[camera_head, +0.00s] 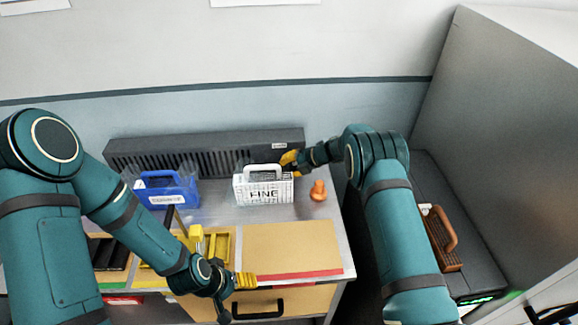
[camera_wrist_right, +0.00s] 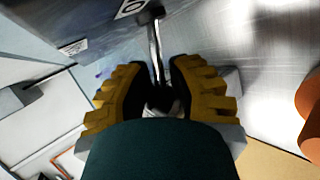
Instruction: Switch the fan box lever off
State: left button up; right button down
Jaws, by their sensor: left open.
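The fan box (camera_head: 205,152) is a long dark grey box with vent slots, standing against the wall at the back of the table. Its lever (camera_wrist_right: 154,50) shows in the right wrist view as a thin metal bar, under a plate with a round "O" mark (camera_wrist_right: 132,8). My right gripper (camera_head: 289,160) is at the box's right end. In the right wrist view its yellow fingers (camera_wrist_right: 158,75) lie on both sides of the lever; whether they press it is unclear. My left gripper (camera_head: 246,281) is open and empty over the table's front edge.
A white basket (camera_head: 263,187) stands before the fan box, with a blue basket (camera_head: 167,190) to its left. An orange object (camera_head: 318,190) stands right of the white basket, near my right gripper. A brown handled crate (camera_head: 441,238) is farther right.

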dwell(0.3)
jog(key=b, duration=0.1)
jog(key=f+n+t+b, duration=0.1)
jog(key=b, duration=0.1)
jog(key=shift+s+d+f, duration=0.1)
jog(key=shift+f, duration=0.15)
jog(key=shift+t+b, duration=0.4)
jog(key=shift+b, duration=0.25)
jog(key=c, duration=1)
grip_release()
jog(key=o, duration=0.4)
jog(key=shift+s+r, duration=0.1)
jog(key=shift+s, duration=0.05)
jog(key=shift+c, duration=0.2)
